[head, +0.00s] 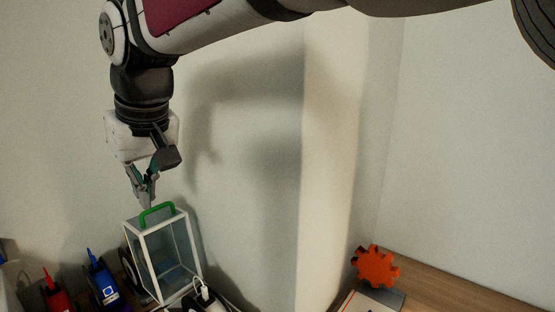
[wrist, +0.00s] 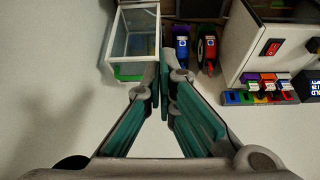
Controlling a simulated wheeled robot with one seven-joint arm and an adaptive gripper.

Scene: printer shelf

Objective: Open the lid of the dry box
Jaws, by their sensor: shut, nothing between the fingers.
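The dry box (head: 165,258) is a clear-walled box with a white frame and a green handle (head: 157,214) on its top. It stands upright at the lower left of the head view, and its lid looks closed. In the wrist view the dry box (wrist: 136,32) is at the upper left, with part of the green handle (wrist: 128,74) showing at its near edge. My gripper (head: 147,203) points down just above the handle in the head view, and its fingers are shut and empty. In the wrist view the fingertips (wrist: 163,58) are beside the right end of the handle; I cannot tell whether they touch it.
A red spool item (head: 55,290) and a blue one (head: 102,275) stand left of the box. An orange gear (head: 375,265) sits on the wooden surface at right. A white machine with a red switch (wrist: 272,47) is at right in the wrist view. A wall stands behind the box.

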